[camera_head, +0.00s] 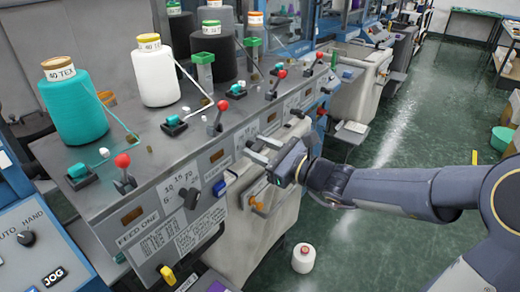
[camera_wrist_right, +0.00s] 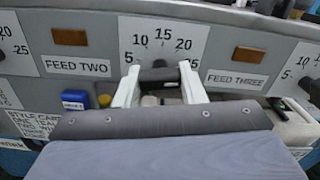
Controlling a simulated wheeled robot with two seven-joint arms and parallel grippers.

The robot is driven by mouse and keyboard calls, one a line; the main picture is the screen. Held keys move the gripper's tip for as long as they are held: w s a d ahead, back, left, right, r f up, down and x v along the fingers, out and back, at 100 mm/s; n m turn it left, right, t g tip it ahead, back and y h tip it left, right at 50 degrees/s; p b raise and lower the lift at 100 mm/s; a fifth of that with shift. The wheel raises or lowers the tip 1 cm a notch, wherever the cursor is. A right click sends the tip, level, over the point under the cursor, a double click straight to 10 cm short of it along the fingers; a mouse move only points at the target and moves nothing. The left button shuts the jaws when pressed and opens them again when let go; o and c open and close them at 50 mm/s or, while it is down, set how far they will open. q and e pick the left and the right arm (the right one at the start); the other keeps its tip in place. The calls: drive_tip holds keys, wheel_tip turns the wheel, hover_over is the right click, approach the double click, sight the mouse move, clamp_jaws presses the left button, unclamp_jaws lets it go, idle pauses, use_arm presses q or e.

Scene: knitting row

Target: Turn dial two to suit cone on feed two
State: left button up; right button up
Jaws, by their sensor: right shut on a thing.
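A white cone (camera_head: 157,78) with a yellow-topped label stands second along the machine top, after the teal cone (camera_head: 75,105) marked 40 TEX. The white cone's label is too small to read surely. On the front panel, the FEED TWO label (camera_wrist_right: 78,67) is left of a black dial (camera_wrist_right: 160,75) with a scale marked 10, 15 and 20. My right gripper (camera_wrist_right: 160,84) is shut on this dial, one pale finger on each side. It also shows in the head view (camera_head: 257,149), against the panel. The dial's pointer cannot be made out. My left gripper is out of view.
The FEED THREE label (camera_wrist_right: 236,80) is right of the held dial. Dial one (camera_head: 190,197) is nearer on the panel. Red-knobbed levers (camera_head: 123,161) line the machine edge. A blue piece (camera_wrist_right: 75,100) sits low on the panel. Green floor is open at right.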

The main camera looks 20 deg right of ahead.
drive_tip(key=n+b, duration=0.2)
drive_tip(key=b, duration=0.1)
drive_tip(key=n+b, duration=0.2)
drive_tip(key=b, duration=0.1)
drive_tip(key=n+b, duration=0.1)
drive_tip(key=b, duration=0.2)
drive_tip(key=shift+f+n, duration=0.25)
drive_tip(key=shift+n, duration=0.15)
drive_tip(key=shift+r+n+b, duration=0.2)
drive_tip(key=shift+n+b, duration=0.8)
drive_tip(key=shift+b, duration=0.15)
drive_tip(key=o, duration=1)
drive_tip(key=v, duration=0.7)
drive_tip(key=shift+s+d, duration=0.25)
drive_tip(key=shift+s, duration=0.1)
